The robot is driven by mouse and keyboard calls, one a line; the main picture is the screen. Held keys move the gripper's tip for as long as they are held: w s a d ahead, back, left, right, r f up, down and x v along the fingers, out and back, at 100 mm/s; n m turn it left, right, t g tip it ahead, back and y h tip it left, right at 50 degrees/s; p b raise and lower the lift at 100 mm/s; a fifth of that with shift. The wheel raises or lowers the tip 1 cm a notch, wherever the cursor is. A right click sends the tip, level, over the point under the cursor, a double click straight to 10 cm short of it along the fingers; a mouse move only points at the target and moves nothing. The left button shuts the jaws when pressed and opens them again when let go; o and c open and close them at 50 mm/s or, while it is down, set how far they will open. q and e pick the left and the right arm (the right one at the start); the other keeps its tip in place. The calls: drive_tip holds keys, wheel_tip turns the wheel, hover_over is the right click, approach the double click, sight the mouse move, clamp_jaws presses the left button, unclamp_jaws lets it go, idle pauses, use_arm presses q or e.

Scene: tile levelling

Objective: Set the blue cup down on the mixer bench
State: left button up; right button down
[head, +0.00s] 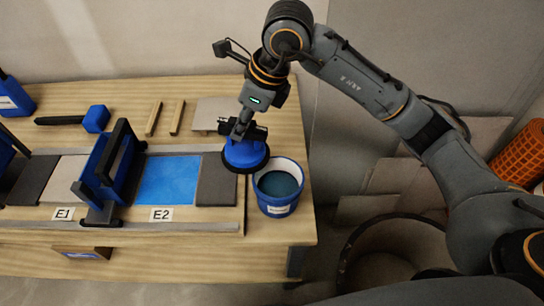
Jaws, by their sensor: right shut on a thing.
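The blue cup (244,155) is a round, dome-shaped blue suction cup with a dark rim. It is right of the middle of the wooden bench (282,113), just behind and left of a bucket. My right gripper (243,131) comes down from above and is shut on the cup's top. The cup looks upright, with its rim down. I cannot tell whether its rim touches the bench or hangs just above it. No label marks the bench as the mixer bench. My left gripper is not in view.
A blue-and-white bucket (278,187) of dark liquid stands close by the cup. A blue panel (168,180), a blue-and-black frame tool (104,172), a mallet (95,119) and two wooden strips (176,117) lie left. A large round tub (395,258) stands on the floor right.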

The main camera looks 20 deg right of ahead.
drive_tip(key=shift+w+a+f+m, duration=0.15)
drive_tip(key=shift+w+a+m, duration=0.2)
drive_tip(key=shift+m, duration=0.35)
drive_tip(key=w+d+f, duration=0.3)
drive_tip(key=f, duration=0.1)
drive_tip(key=w+d+f+b, duration=0.1)
drive_tip(key=w+d+f, duration=0.2)
drive_tip(key=f, duration=0.1)
drive_tip(key=w+d+f+b, duration=0.1)
drive_tip(key=w+d+f, duration=0.2)
drive_tip(key=d+f, duration=0.1)
drive_tip(key=shift+w+f, duration=0.35)
drive_tip(key=shift+f, duration=0.1)
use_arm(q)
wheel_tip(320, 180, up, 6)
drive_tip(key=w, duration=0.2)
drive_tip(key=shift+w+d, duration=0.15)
use_arm(e)
drive_tip(key=c, duration=1.2)
unclamp_jaws()
drive_tip(key=shift+h, duration=0.3)
